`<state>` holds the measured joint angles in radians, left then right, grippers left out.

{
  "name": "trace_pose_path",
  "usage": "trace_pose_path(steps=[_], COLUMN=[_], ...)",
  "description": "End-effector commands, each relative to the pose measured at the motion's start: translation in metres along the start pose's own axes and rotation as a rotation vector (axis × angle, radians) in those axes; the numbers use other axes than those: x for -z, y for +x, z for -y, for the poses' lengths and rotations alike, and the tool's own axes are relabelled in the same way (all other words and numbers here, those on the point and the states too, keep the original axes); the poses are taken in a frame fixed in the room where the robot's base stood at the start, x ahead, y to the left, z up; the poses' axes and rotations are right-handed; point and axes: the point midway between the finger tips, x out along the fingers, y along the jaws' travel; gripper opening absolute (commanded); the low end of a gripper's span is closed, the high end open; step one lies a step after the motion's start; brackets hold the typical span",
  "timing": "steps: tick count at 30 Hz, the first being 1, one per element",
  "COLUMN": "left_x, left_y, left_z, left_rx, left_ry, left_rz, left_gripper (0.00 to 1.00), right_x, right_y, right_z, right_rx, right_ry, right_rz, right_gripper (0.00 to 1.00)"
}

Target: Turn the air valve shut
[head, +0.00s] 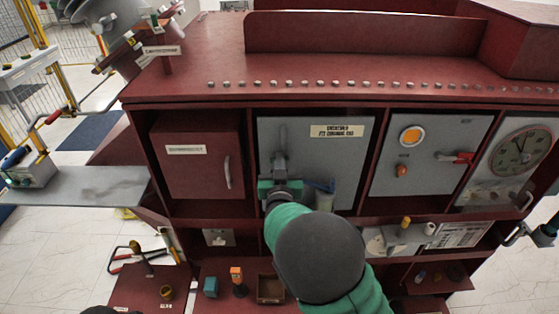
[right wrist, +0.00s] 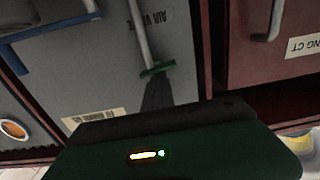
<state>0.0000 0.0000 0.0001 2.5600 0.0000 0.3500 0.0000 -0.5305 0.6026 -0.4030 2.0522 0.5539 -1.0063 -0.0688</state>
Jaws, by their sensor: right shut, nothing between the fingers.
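The air valve's grey panel (head: 345,160) fills the middle bay of the red cabinet. In the right wrist view, a label starting "AIR V" (right wrist: 163,12) sits beside a grey pipe (right wrist: 139,30). A blue lever (head: 322,186) shows to the right of my right gripper in the head view; a blue bar (right wrist: 50,45) also shows in the right wrist view. My right gripper (head: 279,165) is shut and empty in front of the panel. Its fingertips (right wrist: 157,70) appear close to the pipe; contact cannot be told. My arm hides the panel's lower part. My left gripper is not seen.
A red door (head: 195,160) with a handle is left of the panel. A grey panel with an orange lamp (head: 412,135) and red handle (head: 456,158) is to the right. A shelf edge and small objects, including an orange-topped one (head: 237,275), lie below.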

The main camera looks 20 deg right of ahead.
Motion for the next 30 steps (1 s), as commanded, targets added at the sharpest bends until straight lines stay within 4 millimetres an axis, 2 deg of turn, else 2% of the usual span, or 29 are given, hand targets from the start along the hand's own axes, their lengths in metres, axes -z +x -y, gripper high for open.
trace_pose_path(steps=[19, 26, 30], left_x=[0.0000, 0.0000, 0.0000], left_y=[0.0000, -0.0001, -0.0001], left_z=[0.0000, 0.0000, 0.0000], left_rx=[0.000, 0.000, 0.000], left_ry=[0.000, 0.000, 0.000], left_rz=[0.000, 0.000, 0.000], left_gripper=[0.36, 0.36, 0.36], right_x=[0.0023, 0.0025, 0.0021], right_y=[0.0011, 0.0012, 0.0015], right_z=[0.0006, 0.0002, -0.0020], right_rx=[0.002, 0.001, -0.003], right_ry=[0.001, 0.001, 0.001], right_rz=[-0.005, -0.006, -0.005], right_gripper=[0.00, 0.27, 0.27])
